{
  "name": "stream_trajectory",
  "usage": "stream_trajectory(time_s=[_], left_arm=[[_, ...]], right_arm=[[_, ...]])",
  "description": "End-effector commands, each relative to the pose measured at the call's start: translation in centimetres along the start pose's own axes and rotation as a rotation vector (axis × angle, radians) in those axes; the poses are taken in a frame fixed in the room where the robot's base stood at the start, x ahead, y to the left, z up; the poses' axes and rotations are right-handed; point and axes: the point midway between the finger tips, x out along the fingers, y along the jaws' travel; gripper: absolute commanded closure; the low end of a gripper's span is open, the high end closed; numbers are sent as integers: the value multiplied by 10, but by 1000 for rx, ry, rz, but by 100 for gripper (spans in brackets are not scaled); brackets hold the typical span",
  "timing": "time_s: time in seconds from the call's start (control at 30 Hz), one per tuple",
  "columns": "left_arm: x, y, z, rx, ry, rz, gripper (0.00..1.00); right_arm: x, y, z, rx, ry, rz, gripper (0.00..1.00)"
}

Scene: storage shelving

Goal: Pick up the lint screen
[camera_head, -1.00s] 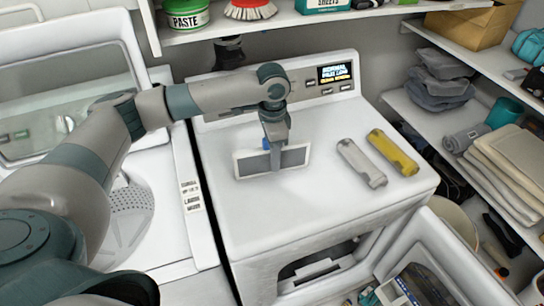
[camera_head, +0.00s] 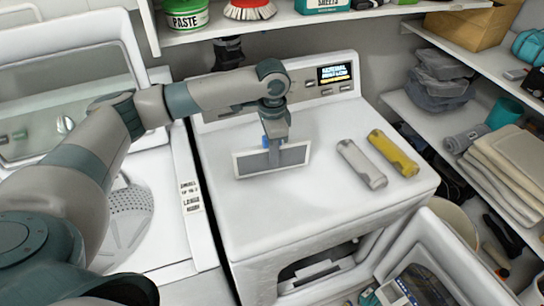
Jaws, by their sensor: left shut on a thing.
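The lint screen (camera_head: 293,156) is a flat rectangle with a white frame and grey mesh, in the middle of the head view, at the dryer's white top (camera_head: 330,210). My right gripper is not in view.
The dryer's control panel (camera_head: 335,73) rises behind. An open washer (camera_head: 125,205) is at left. Shelves with folded towels (camera_head: 510,165) stand at right. The dryer's front top is clear.

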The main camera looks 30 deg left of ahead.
Motion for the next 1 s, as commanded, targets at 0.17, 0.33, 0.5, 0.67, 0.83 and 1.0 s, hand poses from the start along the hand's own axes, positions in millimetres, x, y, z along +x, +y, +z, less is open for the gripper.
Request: stream_trajectory(time_s=[0.17, 0.33, 0.5, 0.67, 0.83, 1.0], left_arm=[[-20, -1, -1, 0, 4, -3, 100], [-41, 13, -20, 5, 5, -2, 100], [-61, 33, -46, 4, 4, -2, 100], [-79, 50, -69, 3, 4, -2, 100], [-93, 62, -86, 0, 2, -2, 100], [-100, 68, -93, 0, 1, -1, 100]], right_arm=[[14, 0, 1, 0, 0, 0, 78], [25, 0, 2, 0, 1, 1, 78], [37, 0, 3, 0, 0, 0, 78], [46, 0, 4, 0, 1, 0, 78], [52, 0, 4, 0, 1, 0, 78], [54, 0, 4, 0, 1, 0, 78]])
